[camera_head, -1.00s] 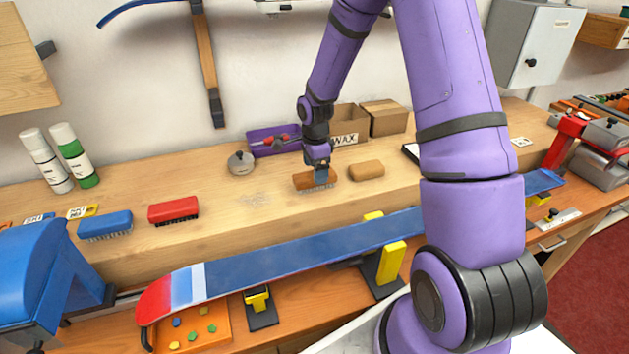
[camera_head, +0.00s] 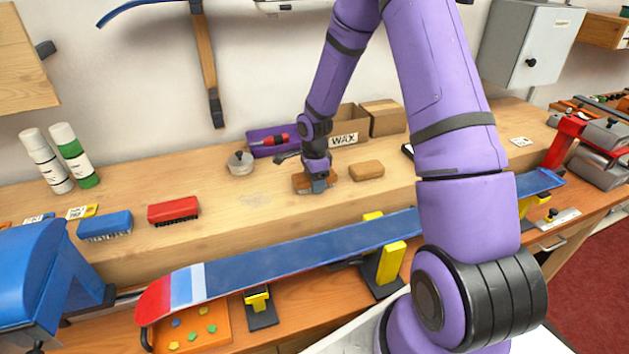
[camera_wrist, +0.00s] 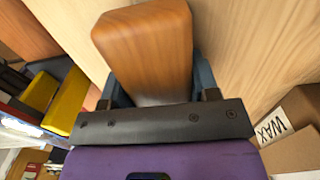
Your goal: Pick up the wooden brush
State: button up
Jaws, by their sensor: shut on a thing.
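The wooden brush (camera_head: 300,182) is a brown block on the raised wooden shelf, near the middle of the head view. My gripper (camera_head: 319,186) is over it with its fingers down around its sides. In the wrist view the brush (camera_wrist: 150,45) fills the space between the fingers of my gripper (camera_wrist: 152,88), which are shut on it. The fingers and wrist hide part of the brush. Its bristles are not clear now, and I cannot tell whether it still touches the shelf.
A tan block (camera_head: 367,170) lies just right of the brush. Behind are a purple tray (camera_head: 262,150), a WAX box (camera_head: 346,139) and a round grey tin (camera_head: 240,161). Red (camera_head: 173,210) and blue (camera_head: 105,226) brushes lie left.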

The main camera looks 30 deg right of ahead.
jog(key=shift+r, duration=0.1)
notch_tip(320, 180, up, 10)
jog(key=shift+f, duration=0.1)
dwell(0.4)
jog(key=shift+o, duration=1.1)
jog(key=shift+a, duration=0.1)
